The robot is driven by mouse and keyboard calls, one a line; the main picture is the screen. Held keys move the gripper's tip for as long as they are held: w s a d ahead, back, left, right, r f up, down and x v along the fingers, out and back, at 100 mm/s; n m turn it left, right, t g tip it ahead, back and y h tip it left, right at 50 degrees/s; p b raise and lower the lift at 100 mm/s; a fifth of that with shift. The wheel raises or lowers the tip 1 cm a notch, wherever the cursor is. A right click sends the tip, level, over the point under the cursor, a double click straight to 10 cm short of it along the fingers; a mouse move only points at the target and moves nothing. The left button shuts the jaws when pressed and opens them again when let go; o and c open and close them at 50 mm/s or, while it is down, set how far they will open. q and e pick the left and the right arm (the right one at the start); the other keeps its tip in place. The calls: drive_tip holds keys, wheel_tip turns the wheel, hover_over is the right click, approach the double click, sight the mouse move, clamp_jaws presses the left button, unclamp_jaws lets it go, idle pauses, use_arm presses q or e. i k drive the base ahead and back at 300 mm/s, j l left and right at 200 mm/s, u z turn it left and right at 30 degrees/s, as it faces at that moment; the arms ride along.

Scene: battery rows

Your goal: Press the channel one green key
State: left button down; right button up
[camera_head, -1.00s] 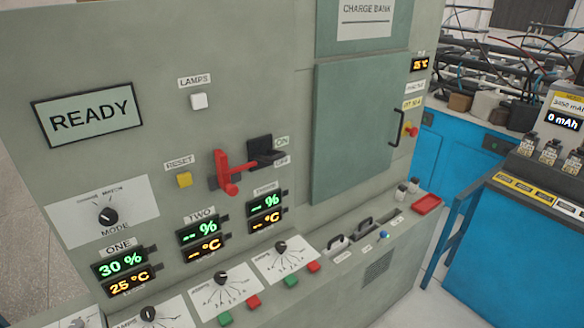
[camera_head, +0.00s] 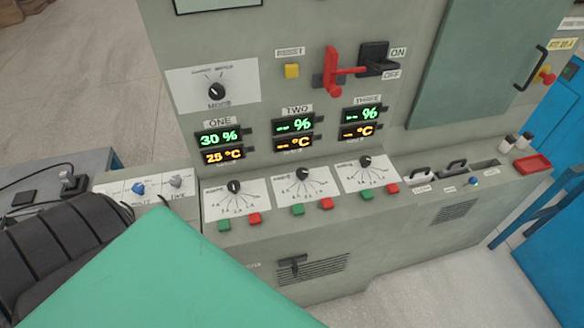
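The channel one green key (camera_head: 224,226) is a small green block on the sloped ledge of the grey cabinet. It sits below the channel one dial (camera_head: 234,187), to the left of a red key (camera_head: 255,219). The channel one display (camera_head: 220,146) above reads 30 % and 25 °C. Channels two and three have their own green keys (camera_head: 298,210) (camera_head: 363,195) farther right, each beside a red key. Neither of my grippers is in view. Nothing covers the channel one green key.
A mode dial (camera_head: 217,92), a yellow reset button (camera_head: 292,71) and a red lever (camera_head: 333,75) are on the upright panel. A handle (camera_head: 294,263) sticks out below the ledge. Close green and black shapes hide the lower left. Floor is clear at lower right.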

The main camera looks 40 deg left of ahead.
sight(224, 225)
drive_tip(key=u, duration=1.75)
